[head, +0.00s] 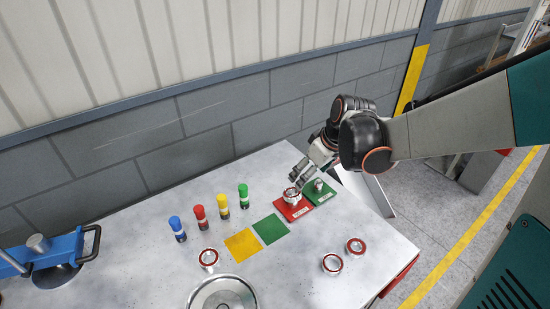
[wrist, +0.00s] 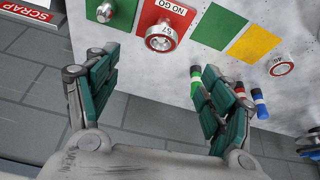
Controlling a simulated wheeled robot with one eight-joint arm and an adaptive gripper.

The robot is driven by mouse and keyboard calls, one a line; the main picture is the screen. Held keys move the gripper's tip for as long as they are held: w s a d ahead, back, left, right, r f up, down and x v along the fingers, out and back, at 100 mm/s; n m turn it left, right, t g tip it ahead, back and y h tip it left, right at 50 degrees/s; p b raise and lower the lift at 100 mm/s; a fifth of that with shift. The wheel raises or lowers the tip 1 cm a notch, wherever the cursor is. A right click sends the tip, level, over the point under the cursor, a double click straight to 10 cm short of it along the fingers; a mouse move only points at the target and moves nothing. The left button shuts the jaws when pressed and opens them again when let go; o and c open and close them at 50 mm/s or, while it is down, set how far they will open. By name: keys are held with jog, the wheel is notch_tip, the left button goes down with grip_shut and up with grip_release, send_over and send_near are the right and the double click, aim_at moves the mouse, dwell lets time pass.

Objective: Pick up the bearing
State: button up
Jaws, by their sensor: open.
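Several silver bearings with red rings are in view. One bearing (head: 292,194) sits on the red mat (head: 305,212). In the wrist view this bearing (wrist: 161,38) lies beyond the gap between my fingers, on the red mat marked NO GO (wrist: 178,10). Other bearings lie on the bare table: one at left (head: 208,259) and two at right, (head: 332,264) and (head: 356,246). My gripper (head: 301,174) is just above and behind the bearing on the red mat. In the wrist view my gripper (wrist: 160,64) is open, with nothing between its fingers.
A small silver piece (head: 318,185) stands on a green mat (head: 325,198) beside the red mat. Blue (head: 178,229), red (head: 200,217), yellow (head: 222,207) and green (head: 243,196) cylinders stand left. Empty yellow (head: 242,245) and green (head: 270,229) mats lie centrally. A round dish (head: 222,292) is at front.

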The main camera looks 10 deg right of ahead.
aim_at(293, 194)
jog(key=b+x, duration=0.4)
jog(key=x, duration=1)
jog(key=shift+s, duration=0.1)
jog(key=c, duration=1.4)
jog(key=shift+r, duration=0.1)
